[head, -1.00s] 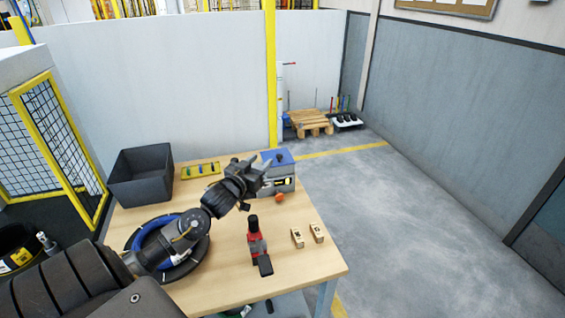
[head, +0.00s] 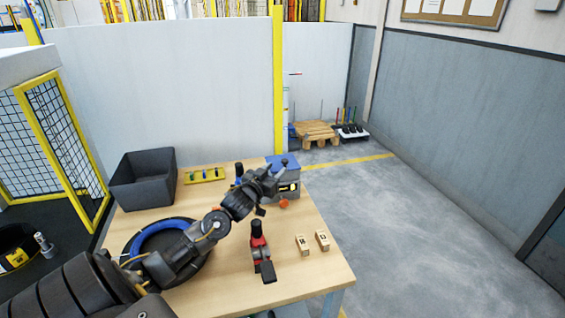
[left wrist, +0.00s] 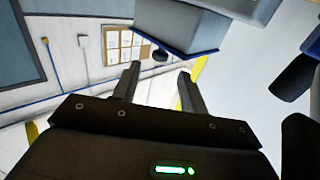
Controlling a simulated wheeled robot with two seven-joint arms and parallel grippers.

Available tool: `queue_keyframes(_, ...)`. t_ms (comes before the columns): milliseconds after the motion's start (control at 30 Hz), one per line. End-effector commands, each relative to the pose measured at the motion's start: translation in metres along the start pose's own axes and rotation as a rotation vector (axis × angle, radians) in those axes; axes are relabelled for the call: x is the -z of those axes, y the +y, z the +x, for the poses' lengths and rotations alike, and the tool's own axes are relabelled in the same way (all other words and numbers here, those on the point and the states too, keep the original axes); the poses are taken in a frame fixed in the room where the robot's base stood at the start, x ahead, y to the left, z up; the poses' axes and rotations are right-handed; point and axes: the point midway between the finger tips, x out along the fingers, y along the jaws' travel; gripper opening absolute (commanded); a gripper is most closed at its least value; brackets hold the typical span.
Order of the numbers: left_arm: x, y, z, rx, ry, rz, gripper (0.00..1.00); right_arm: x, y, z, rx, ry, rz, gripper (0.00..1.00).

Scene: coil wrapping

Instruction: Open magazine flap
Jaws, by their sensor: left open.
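A grey box-shaped machine with a blue top (head: 274,159) stands at the far right of the table. A dark knob (head: 284,162) sits on the blue top. I take the blue top to be the magazine flap; it looks closed. My left gripper (head: 275,176) is open and empty, in front of the machine and partly hiding it. Whether it touches cannot be told. In the left wrist view the open fingers (left wrist: 158,74) point toward a grey box with a blue edge (left wrist: 190,52) and a dark knob (left wrist: 160,55). My right gripper is out of view.
An orange round part (head: 283,204) is by the machine. A red and black tool (head: 261,250) and two small wooden blocks (head: 312,242) stand at the front right. A dark bin (head: 142,180), a yellow tray (head: 204,175) and a blue coil (head: 150,238) are to the left.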

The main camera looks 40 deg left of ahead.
Motion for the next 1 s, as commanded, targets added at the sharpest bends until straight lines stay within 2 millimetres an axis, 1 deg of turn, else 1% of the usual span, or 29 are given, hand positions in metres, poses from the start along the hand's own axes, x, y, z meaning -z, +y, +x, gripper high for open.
queue_keyframes(33, 0.003, 0.0, 0.011, 0.001, 0.001, -0.001, 0.43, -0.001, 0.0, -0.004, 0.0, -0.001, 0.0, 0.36)
queue_keyframes(100, 0.002, 0.0, 0.023, 0.001, 0.0, -0.001, 0.43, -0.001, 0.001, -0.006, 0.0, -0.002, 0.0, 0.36)
queue_keyframes(200, 0.002, 0.0, 0.038, 0.001, 0.001, -0.001, 0.43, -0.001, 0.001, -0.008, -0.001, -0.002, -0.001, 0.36)
queue_keyframes(300, 0.001, 0.0, 0.048, 0.001, 0.0, -0.001, 0.43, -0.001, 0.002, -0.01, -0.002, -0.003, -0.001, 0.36)
queue_keyframes(467, 0.0, 0.0, 0.055, 0.0, 0.0, 0.0, 0.43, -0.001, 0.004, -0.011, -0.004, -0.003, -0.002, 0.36)
queue_keyframes(700, 0.0, 0.0, 0.056, -0.001, 0.0, 0.001, 0.43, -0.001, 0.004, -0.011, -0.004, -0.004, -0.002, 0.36)
queue_keyframes(733, 0.0, 0.0, 0.056, 0.0, 0.0, 0.001, 0.42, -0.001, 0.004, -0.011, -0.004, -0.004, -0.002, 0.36)
queue_keyframes(767, 0.0, 0.0, 0.056, 0.0, 0.0, 0.001, 0.38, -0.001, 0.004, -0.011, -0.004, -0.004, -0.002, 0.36)
queue_keyframes(1000, 0.0, 0.0, 0.056, 0.0, 0.0, 0.001, 0.07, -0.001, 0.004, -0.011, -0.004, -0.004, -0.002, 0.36)
